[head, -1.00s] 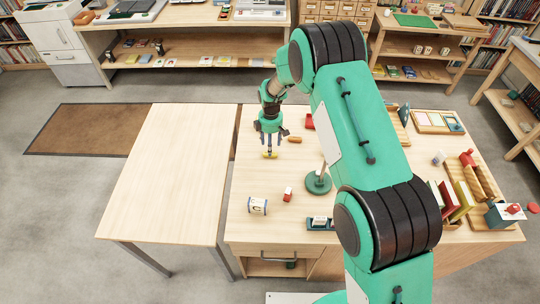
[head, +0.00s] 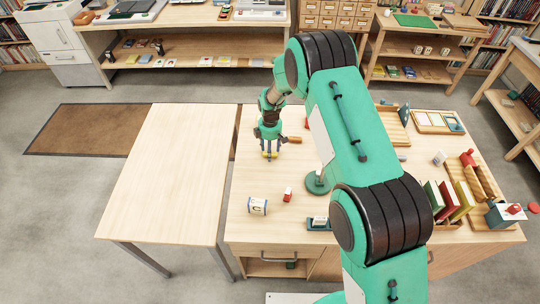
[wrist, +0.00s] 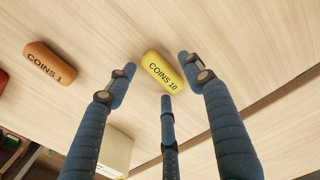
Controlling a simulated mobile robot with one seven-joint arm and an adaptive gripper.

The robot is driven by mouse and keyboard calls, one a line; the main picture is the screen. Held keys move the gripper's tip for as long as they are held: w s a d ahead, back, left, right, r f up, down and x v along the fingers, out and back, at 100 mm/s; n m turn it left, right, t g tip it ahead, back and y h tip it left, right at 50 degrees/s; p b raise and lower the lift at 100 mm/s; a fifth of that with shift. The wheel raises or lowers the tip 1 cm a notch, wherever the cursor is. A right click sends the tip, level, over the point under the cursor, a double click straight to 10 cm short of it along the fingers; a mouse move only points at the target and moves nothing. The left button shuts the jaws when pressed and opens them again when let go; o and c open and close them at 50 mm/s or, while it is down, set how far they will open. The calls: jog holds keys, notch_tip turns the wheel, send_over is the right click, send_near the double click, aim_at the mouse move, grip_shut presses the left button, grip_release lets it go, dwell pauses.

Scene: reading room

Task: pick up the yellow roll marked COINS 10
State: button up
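The yellow roll marked COINS 10 (wrist: 162,72) lies on the wooden table top in the wrist view. In the head view only a bit of yellow (head: 272,154) shows beneath my fingers. My gripper (wrist: 158,80) has three blue fingers, spread apart and empty. One fingertip is left of the roll, one right, and one just below its lower end. The fingers do not appear to press on the roll. In the head view my gripper (head: 270,153) points down over the table's far left part.
An orange roll marked COINS 1 (wrist: 49,63) lies left of the yellow one, and a red thing (wrist: 3,80) is at the left edge. A cylinder marked C (head: 257,206), a small red and white object (head: 287,194) and a green round base (head: 317,183) stand nearer. The left table (head: 170,170) is bare.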

grip_shut()
jog(key=shift+r, duration=0.15)
jog(key=shift+r, duration=0.5)
jog(key=shift+s+d+r, duration=0.1)
jog(key=shift+s+r, duration=0.1)
jog(key=shift+r, duration=0.4)
jog(key=shift+s+r, duration=0.15)
jog(key=shift+r, duration=0.45)
jog(key=s+d, duration=0.1)
jog(key=s, duration=0.4)
jog(key=s+d+r, duration=0.1)
jog(key=s+d, duration=0.1)
jog(key=s, duration=0.2)
jog(key=s+d, duration=0.1)
jog(key=s, duration=0.4)
jog(key=shift+s+d+r+p, duration=0.2)
jog(key=shift+s+p, duration=0.1)
jog(key=shift+p, duration=0.1)
